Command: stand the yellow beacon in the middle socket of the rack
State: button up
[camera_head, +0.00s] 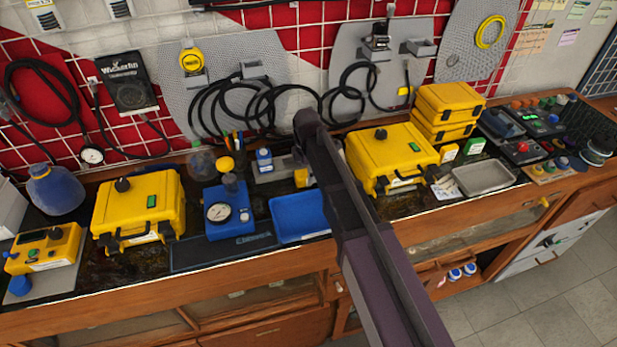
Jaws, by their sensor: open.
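I cannot pick out the yellow beacon for certain. A small yellow rounded top (226,163) shows behind the blue gauge unit (226,222), and a small yellow object (301,178) stands just left of my arm. A low grey holder (277,174) with a blue-and-white bottle (264,159) at its left may be the rack. My arm covers its right side, so its sockets cannot be made out. My dark arm crosses the middle of the view from the bottom edge up to the bench. My gripper cannot be seen.
Yellow cases stand left (138,206) and right (391,157) on the bench, with stacked ones (447,105) behind. A blue tray (299,216) lies left of my arm, a metal tray (484,178) at right. Black cables (255,105) hang on the back wall.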

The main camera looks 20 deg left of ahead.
jog(key=c, duration=1.3)
jog(key=shift+r, duration=0.2)
notch_tip(320, 180, up, 4)
jog(key=p, duration=0.3)
jog(key=shift+f+p, duration=0.25)
jog(key=shift+p, duration=0.15)
jog(key=s+d, duration=0.2)
jog(key=s, duration=0.2)
jog(key=s+d, duration=0.3)
jog(key=s, duration=0.2)
jog(key=s+d+r+p, duration=0.1)
jog(key=s+d, duration=0.1)
jog(key=s, duration=0.3)
jog(key=shift+d, duration=0.35)
